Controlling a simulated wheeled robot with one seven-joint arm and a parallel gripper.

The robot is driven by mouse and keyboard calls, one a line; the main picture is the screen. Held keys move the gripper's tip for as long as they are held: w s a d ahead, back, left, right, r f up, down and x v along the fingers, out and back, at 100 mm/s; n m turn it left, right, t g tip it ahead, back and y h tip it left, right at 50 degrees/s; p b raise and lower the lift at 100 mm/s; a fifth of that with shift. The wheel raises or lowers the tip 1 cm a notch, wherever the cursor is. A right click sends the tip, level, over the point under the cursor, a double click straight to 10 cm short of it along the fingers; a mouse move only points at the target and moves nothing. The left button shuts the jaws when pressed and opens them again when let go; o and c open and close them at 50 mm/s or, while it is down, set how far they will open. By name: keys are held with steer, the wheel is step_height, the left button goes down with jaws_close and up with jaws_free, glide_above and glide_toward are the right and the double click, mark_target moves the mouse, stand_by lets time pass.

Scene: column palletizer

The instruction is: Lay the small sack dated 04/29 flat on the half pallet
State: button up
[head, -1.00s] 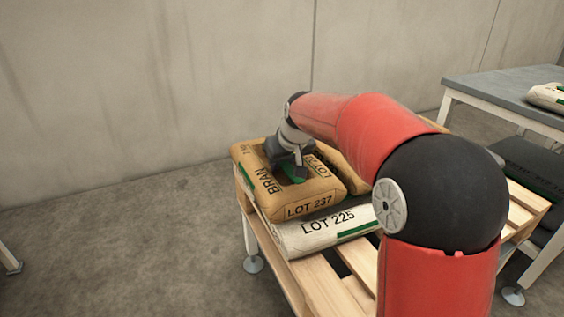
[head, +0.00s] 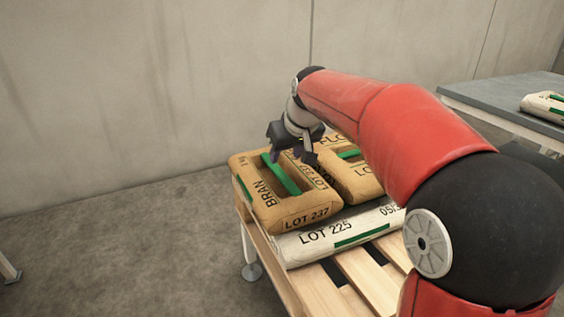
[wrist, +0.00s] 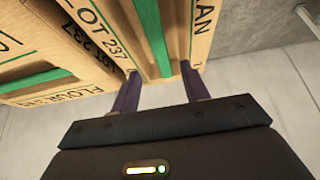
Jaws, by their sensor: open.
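My gripper (head: 293,157) is open and empty, just above the stacked sacks on the slatted wooden pallet (head: 318,287). A small brown sack marked BRAN, LOT 237 (head: 303,211), with a green stripe, lies flat on top at the left. In the wrist view the bran sack (wrist: 203,28) is beyond the fingers (wrist: 160,84), with a gap between them. A brown FLOUR sack (head: 362,182) lies beside it, partly hidden by my arm. No 04/29 date is readable on any sack.
A white LOT 225 sack (head: 335,237) lies under the brown sacks, its date starting 05/3. A grey table (head: 500,102) at the right holds another white sack (head: 545,105). Front pallet slats are bare. A wall stands behind.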

steer(key=s+d+r+m+h, duration=0.1)
steer(key=s+d, duration=0.3)
steer(key=s, duration=0.5)
steer(key=s+d+m, duration=0.1)
steer(key=s+d, duration=0.2)
steer(key=s, duration=0.5)
steer(key=s+d+f+m, duration=0.1)
steer(key=s+d+f, duration=0.1)
steer(key=s+f, duration=0.2)
steer(key=s+d+f+m+h, duration=0.1)
steer(key=s+f, duration=0.3)
steer(key=s, duration=0.5)
steer(key=shift+s+d+f+m, duration=0.25)
steer(key=shift+d+m, duration=0.05)
steer(key=shift+d, duration=0.2)
step_height(320, 180, up, 3)
steer(key=p, duration=0.3)
steer(key=shift+r+p, duration=0.2)
steer(key=shift+p, duration=0.1)
steer(key=shift+c, duration=0.6)
steer(key=shift+d, duration=0.1)
steer(key=shift+c, duration=0.4)
